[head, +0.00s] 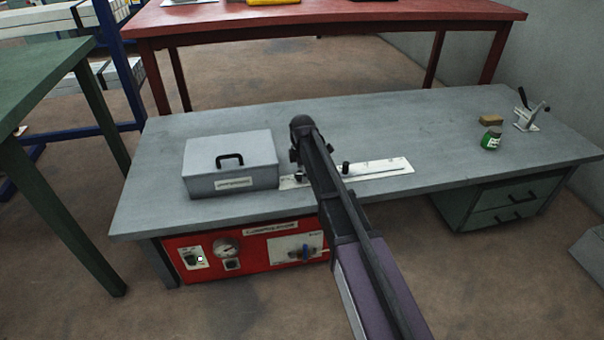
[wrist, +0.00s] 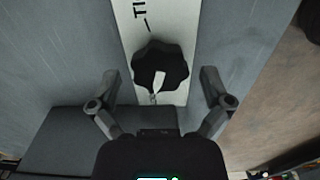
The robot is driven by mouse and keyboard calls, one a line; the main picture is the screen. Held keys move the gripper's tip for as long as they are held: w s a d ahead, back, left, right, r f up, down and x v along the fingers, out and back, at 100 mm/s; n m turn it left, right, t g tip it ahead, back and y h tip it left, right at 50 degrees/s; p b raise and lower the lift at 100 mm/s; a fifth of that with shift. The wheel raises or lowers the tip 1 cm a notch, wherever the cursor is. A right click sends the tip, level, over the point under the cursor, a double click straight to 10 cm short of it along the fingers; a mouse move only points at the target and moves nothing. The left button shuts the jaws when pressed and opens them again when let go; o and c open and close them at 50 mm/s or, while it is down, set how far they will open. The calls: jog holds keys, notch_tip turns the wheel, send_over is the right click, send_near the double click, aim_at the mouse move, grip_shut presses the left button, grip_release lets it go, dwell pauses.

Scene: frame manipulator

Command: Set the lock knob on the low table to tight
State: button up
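In the wrist view a black lobed knob (wrist: 160,66) sits on a pale plate (wrist: 142,12). A white bar on the knob lies on its lower side, running toward the bottom of the picture. Black letters "TI", partly cut off, and a short line are on the plate above the knob. My gripper (wrist: 160,82) is open, with one finger on each side of the knob and apart from it. In the head view the plate (head: 388,167) lies on the low grey table (head: 390,125) and my arm covers part of it.
A grey box (head: 230,165) with a black handle stands left of the plate. A small black knob (head: 346,168) stands farther right on the plate. A green jar (head: 491,139), a brown block (head: 491,119) and a clamp (head: 530,115) are at the far right. The back middle is clear.

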jog(key=c, duration=0.9)
